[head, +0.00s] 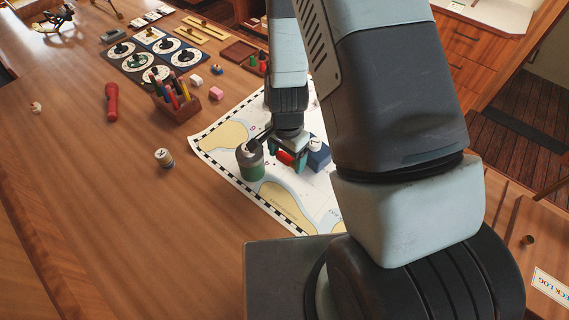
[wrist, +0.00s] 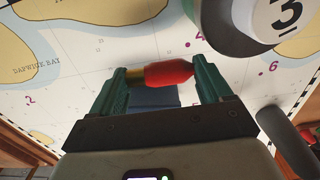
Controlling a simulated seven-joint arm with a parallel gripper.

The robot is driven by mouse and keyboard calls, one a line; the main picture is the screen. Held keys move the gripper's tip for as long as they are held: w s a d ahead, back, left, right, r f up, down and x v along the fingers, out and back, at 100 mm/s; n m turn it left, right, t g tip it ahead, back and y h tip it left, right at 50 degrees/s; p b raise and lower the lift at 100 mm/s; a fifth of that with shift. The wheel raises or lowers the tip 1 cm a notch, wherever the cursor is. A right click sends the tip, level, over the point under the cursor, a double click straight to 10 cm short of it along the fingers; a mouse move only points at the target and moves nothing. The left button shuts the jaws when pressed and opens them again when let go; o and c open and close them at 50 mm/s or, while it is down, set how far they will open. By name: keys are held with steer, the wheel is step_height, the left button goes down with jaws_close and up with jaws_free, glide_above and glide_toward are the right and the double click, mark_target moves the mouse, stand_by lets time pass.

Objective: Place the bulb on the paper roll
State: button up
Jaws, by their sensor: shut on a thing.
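The bulb, red with a brass-coloured end (wrist: 168,73), lies sideways between the green fingers of my gripper (wrist: 158,72). My gripper is shut on it. In the head view the bulb's red part (head: 285,157) shows between the fingers, over the chart. I cannot surely pick out the paper roll; a small pale cylinder with a dark mark on its end (head: 163,157) stands on bare wood left of the chart. It is too small to tell what it is.
A grey-green canister (head: 250,165), marked 3 on top in the wrist view (wrist: 284,12), stands close left of my gripper. A blue block (head: 318,152) is just right of it. The chart (head: 222,137) lies beneath. The left table is mostly clear.

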mark_target(287, 164)
steer(key=shift+f, duration=1.9)
steer(key=shift+f, duration=0.15)
steer(key=o, duration=0.9)
steer(key=shift+o, duration=0.2)
